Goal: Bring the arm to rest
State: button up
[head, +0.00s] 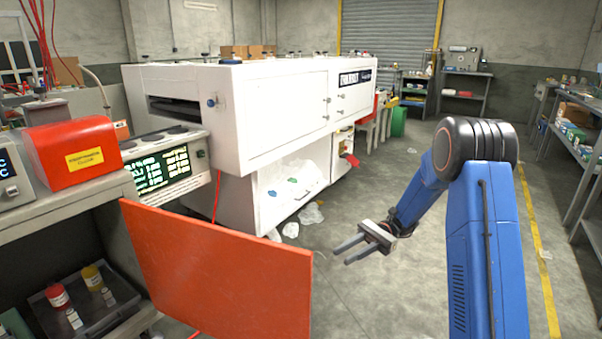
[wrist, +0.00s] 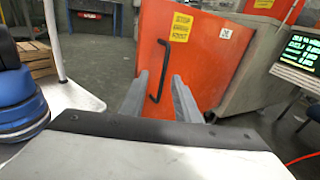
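My gripper (head: 341,256) is at the end of my blue arm, held out over the grey floor in the head view. Its two grey fingers are apart with nothing between them, so it is open and empty. The fingers also show in the wrist view (wrist: 160,80), pointing toward an orange door panel (wrist: 205,45) with a black bar handle (wrist: 160,70). In the head view the orange panel (head: 220,270) stands just left of the gripper, swung out from the bench. A strip of floor shows between panel and fingertips.
A long white machine (head: 270,115) stands behind the gripper. The bench (head: 90,195) at left holds a red-orange box (head: 75,150); bottles (head: 58,295) stand in a tray under it. Shelving (head: 585,150) stands at far right. The floor (head: 400,290) around my arm is mostly clear.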

jog(key=s+d+r+n+t+h, duration=0.2)
jog(key=s+r+h, duration=0.15)
jog(key=s, duration=0.45)
jog(key=s+d+r+n+t+h, duration=0.1)
jog(key=s+r+n+t+h, duration=0.2)
jog(key=s, duration=0.5)
jog(key=s+d+r+n+t+h, duration=0.2)
jog(key=s+h, duration=0.2)
jog(key=s, duration=0.3)
jog(key=s+d+r+n+t+h, duration=0.1)
jog(key=s+d+n+t+h, duration=0.3)
jog(key=s, duration=0.5)
jog(key=shift+d+r+n+t, duration=0.25)
jog(key=shift+d+n+t, duration=0.05)
jog(key=shift+d+t, duration=1)
jog(key=shift+w, duration=0.2)
